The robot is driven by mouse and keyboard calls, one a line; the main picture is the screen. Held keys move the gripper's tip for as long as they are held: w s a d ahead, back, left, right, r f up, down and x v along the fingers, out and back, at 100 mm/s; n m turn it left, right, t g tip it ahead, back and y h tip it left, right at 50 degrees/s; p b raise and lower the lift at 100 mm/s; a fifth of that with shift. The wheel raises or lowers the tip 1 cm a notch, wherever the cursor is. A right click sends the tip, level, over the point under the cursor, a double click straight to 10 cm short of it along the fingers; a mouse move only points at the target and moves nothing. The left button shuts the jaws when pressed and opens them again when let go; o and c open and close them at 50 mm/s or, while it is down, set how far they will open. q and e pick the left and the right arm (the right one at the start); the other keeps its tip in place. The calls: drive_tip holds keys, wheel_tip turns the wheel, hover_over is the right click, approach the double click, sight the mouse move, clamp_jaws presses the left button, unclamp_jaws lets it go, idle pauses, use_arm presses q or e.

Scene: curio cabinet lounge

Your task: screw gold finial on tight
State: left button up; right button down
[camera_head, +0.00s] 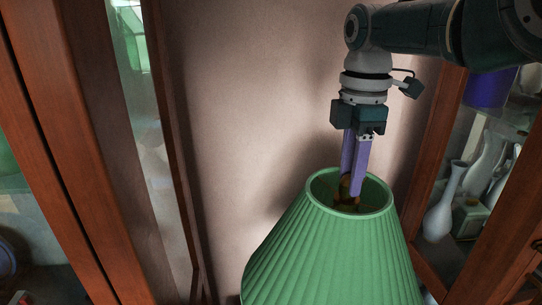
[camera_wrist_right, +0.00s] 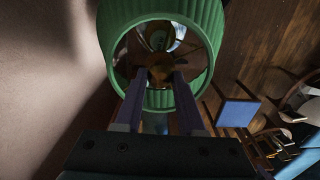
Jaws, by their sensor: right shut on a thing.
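The gold finial (camera_wrist_right: 161,72) sits at the centre of the top opening of a green pleated lampshade (camera_head: 325,255). My right gripper (camera_head: 350,188) reaches down from above into that opening. Its two purple fingers are shut on the finial, one on each side of it. In the head view the finial is mostly hidden by the fingertips and the rim. The shade also shows in the right wrist view (camera_wrist_right: 216,30), with its round rim around the fingertips. My left gripper is not in view.
Wood-framed glass cabinets stand at the left (camera_head: 75,130) and right (camera_head: 440,140). The right one holds white vases (camera_head: 443,205). A plain wall (camera_head: 250,100) is behind the lamp. The right wrist view shows a blue-seated chair (camera_wrist_right: 237,112) on the wood floor.

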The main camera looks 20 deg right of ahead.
drive_tip(key=m, duration=0.5)
drive_tip(key=shift+f+m, duration=0.15)
drive_tip(key=shift+m, duration=0.25)
drive_tip(key=m, duration=0.5)
drive_tip(key=shift+f, duration=0.1)
drive_tip(key=c, duration=0.9)
unclamp_jaws()
drive_tip(key=shift+s, duration=0.1)
drive_tip(key=shift+c, duration=0.2)
drive_tip(key=shift+o, duration=0.7)
drive_tip(key=shift+f, duration=0.1)
drive_tip(key=shift+o, duration=0.9)
drive_tip(key=shift+r, duration=0.2)
